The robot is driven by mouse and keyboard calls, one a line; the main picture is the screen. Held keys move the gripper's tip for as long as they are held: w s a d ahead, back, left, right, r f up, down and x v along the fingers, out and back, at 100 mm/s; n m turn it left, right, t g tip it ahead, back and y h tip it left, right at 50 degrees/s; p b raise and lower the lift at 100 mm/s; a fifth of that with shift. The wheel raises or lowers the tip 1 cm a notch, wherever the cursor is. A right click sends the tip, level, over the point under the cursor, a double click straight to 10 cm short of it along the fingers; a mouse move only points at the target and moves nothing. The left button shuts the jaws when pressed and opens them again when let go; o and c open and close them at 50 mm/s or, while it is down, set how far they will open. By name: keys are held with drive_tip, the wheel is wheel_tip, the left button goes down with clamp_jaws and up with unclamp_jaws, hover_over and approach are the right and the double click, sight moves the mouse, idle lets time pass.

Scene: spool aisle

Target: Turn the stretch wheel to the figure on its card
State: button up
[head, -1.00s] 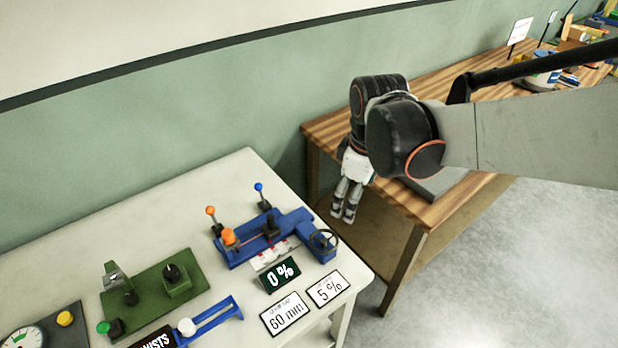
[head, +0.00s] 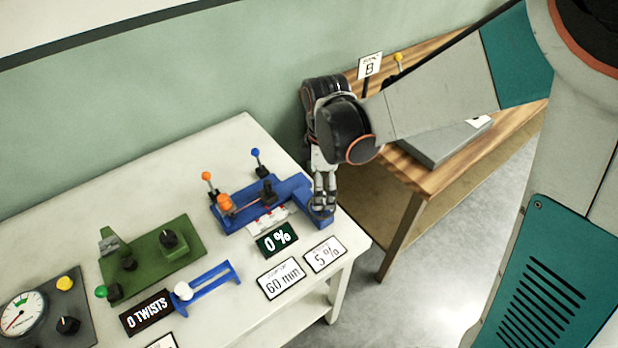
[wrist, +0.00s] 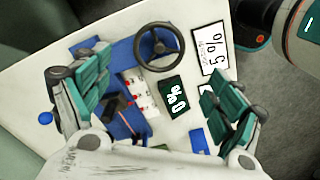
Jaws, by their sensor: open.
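The stretch wheel (wrist: 159,47) is a dark hand wheel at the right end of the blue stretching device (head: 240,210). In the head view my gripper hides most of it. My gripper (head: 323,208) points down over the wheel; it also shows in the wrist view (wrist: 160,110), fingers apart and empty, with the wheel beyond the gap between them. I cannot tell whether a finger touches the wheel. The stretch display (head: 276,240) reads 0 %; it also shows in the wrist view (wrist: 173,101). A white card (head: 325,254) beside it reads 5 %.
A 60 mm card (head: 281,278) lies left of the 5 % card. A green twisting device (head: 155,256), a 0 TWISTS display (head: 147,312) and a gauge (head: 22,314) stand further left. A wooden table (head: 420,185) stands right, across a gap.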

wheel_tip(320, 180, down, 7)
drive_tip(key=shift+w+d+f+b, duration=0.1)
drive_tip(key=shift+b, duration=0.9)
drive_tip(key=shift+c, duration=0.5)
drive_tip(key=c, duration=1)
